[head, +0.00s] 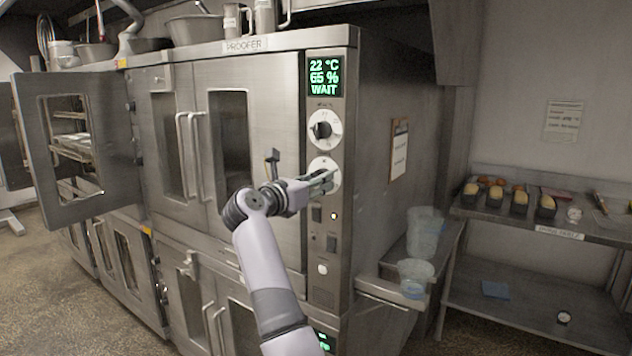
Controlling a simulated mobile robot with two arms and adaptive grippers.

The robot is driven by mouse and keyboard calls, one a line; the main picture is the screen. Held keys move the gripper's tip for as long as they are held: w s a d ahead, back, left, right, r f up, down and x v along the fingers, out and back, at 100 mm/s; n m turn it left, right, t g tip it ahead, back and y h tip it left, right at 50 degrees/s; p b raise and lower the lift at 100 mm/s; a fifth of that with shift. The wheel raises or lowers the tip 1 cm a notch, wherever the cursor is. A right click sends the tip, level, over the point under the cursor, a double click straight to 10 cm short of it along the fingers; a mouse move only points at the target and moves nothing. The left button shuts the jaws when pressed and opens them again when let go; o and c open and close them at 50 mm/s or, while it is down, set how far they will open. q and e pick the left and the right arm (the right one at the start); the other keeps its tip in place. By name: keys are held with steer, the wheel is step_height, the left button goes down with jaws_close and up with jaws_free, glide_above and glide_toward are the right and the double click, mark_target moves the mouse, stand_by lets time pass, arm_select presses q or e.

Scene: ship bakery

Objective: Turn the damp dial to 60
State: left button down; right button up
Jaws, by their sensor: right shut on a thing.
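The proofer (277,72) is a steel cabinet with a control strip on its right front edge. Its green display (324,76) reads 22 °C, 65 % and WAIT. Below the display is an upper dial (322,130) with a black knob on a white face. Under it is a second white dial (323,164), the lower one, whose knob is hidden behind my gripper. My right gripper (328,182) is at this lower dial, shut on its knob. The small labels over the dials are too blurred to read. My left gripper is not in view.
Switches and lamps sit below the dials. An oven door (77,150) stands open at left. Clear plastic tubs (424,232) stand on a low ledge right of the proofer. A steel shelf (530,284) at right carries loaf tins. A clipboard (398,149) hangs on the proofer's side.

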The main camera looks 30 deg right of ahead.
steer(key=c, duration=0.5)
steer(key=shift+n, duration=0.3)
steer(key=shift+r+n+p, duration=0.15)
steer(key=shift+n+p, duration=4.15)
steer(key=shift+n, duration=1.4)
